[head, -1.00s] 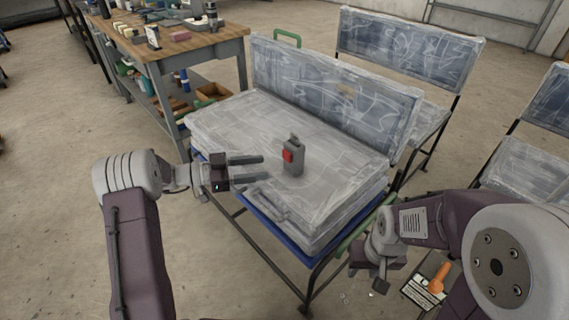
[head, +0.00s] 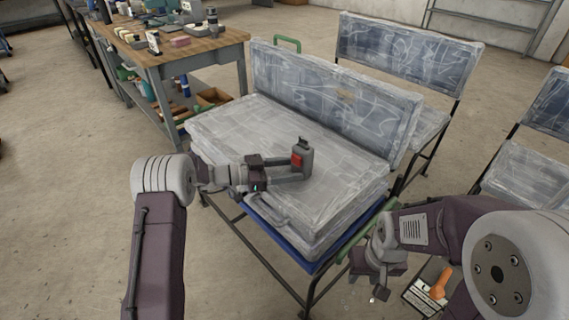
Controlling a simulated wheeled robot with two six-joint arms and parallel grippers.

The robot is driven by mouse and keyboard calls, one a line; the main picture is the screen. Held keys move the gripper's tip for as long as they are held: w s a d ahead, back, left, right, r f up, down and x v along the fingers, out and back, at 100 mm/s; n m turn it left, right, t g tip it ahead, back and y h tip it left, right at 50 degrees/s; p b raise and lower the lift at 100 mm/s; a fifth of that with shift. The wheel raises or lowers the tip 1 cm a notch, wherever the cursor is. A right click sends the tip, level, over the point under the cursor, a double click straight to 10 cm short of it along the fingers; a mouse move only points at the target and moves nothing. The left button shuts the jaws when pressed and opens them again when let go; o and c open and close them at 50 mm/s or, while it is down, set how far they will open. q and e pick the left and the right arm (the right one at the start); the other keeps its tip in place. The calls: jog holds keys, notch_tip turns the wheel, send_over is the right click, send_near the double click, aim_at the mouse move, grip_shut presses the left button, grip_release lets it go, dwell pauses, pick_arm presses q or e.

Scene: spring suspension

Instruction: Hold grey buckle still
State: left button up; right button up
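The grey buckle (head: 306,163) with a red button (head: 297,160) stands upright on the plastic-wrapped seat of the bench. My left gripper (head: 300,168) reaches in from the left, with its fingers at the buckle. The near finger passes across the buckle's lower front, and the far finger's tip is hidden behind the buckle. I cannot tell whether the fingers press on it or only stand around it. My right gripper (head: 378,285) hangs low right of the bench, away from the buckle. Its finger gap is not clear.
The wrapped seat (head: 245,125) is bare around the buckle, with a wrapped backrest (head: 335,95) behind it. A workbench (head: 195,48) with tools stands at the back left. More wrapped seats stand at the right. An orange-handled tool (head: 440,280) lies at lower right.

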pick_arm(q)
grip_shut()
dwell(1.0)
jog(key=c, duration=1.1)
grip_release()
jog(key=shift+c, duration=0.2)
jog(key=o, duration=1.6)
